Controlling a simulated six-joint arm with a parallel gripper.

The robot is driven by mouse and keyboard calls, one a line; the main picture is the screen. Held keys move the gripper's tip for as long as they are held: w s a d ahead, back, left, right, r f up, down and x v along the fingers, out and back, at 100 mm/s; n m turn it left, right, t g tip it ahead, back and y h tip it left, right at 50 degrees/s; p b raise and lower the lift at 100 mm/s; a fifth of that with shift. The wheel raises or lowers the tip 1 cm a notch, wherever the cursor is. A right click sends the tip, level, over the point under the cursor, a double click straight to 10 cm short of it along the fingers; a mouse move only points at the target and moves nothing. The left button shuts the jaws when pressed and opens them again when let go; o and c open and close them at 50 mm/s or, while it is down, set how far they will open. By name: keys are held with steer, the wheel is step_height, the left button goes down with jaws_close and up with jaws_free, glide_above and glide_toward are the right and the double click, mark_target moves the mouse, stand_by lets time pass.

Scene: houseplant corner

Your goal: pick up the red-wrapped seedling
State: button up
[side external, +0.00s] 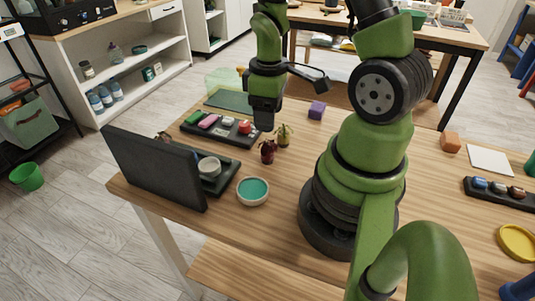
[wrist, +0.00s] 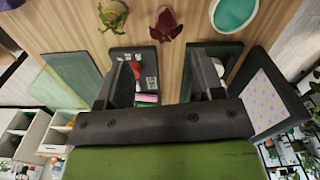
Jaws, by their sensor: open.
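The red-wrapped seedling (side external: 267,152) is a small dark red plant bundle standing on the wooden table. It also shows at the top of the wrist view (wrist: 166,24). A similar seedling in green-brown wrap (side external: 284,136) stands just beside it, and it is at the upper left of the wrist view (wrist: 112,14). My gripper (side external: 264,124) points down above the table near the dark tray, behind the red-wrapped seedling in the side view. In the wrist view its two dark fingers (wrist: 163,78) are apart, with nothing held between them.
A dark tray (side external: 193,131) with several coloured pieces lies under and left of my gripper. A teal-filled bowl (side external: 253,190) is in front of the seedlings. A dark upright panel (side external: 155,165) and a pale cup (side external: 209,167) stand left. A purple cube (side external: 317,110) lies behind.

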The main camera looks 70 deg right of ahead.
mark_target(268, 149)
step_height(268, 149, down, 5)
steer(key=shift+r, duration=0.1)
steer(key=f, duration=0.3)
steer(key=shift+a+f, duration=0.4)
steer(key=shift+f, duration=0.7)
steer(key=c, duration=1)
